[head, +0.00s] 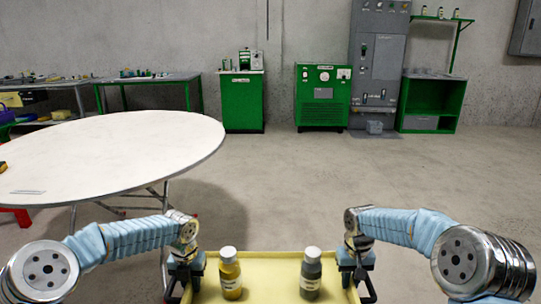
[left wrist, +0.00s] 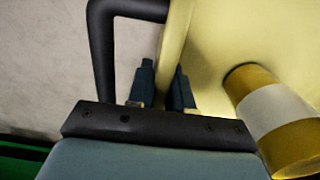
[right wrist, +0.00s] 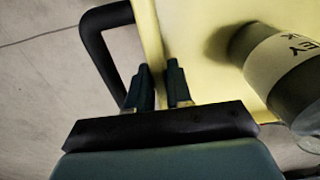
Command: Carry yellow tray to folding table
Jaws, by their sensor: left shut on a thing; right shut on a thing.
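The yellow tray (head: 270,267) is at the bottom of the head view, held between my two grippers. A yellow bottle (head: 230,276) and a grey bottle (head: 310,275) stand upright in it, both with white caps. My left gripper (left wrist: 162,88) is shut on the tray's left wall, beside a black handle (left wrist: 103,45). My right gripper (right wrist: 160,85) is shut on the tray's other wall, beside a black handle (right wrist: 90,50). The folding table (head: 110,150) has a round white top and stands ahead to the left. The tray's near part is cut off.
Green cabinets (head: 242,100) and a grey machine (head: 378,65) stand along the back wall. Benches with small items (head: 150,78) are behind the table. A red object (head: 18,214) shows at the left edge. Open concrete floor (head: 300,180) lies ahead and right.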

